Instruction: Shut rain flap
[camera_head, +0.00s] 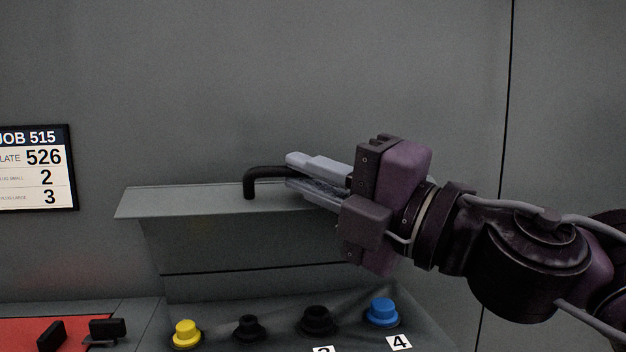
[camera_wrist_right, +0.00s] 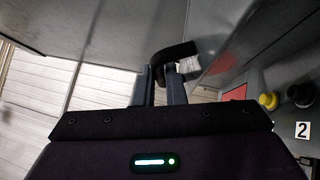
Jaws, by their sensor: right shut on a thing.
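The rain flap (camera_head: 180,201) is a grey metal plate that sticks out from the grey panel above a row of plugs, so it stands raised. A black bent handle (camera_head: 264,174) is on top of it. My right gripper (camera_head: 290,172) reaches in from the right and is shut on the handle. In the right wrist view the black handle (camera_wrist_right: 175,52) sits between the two fingers of my right gripper (camera_wrist_right: 168,72). The fingers and wrist hide the right part of the flap. My left gripper is in neither view.
Below the flap are a yellow plug (camera_head: 186,332), two black plugs and a blue plug (camera_head: 382,311), with number labels. A red surface with black parts (camera_head: 50,332) lies at lower left. A job sign (camera_head: 38,168) hangs at left.

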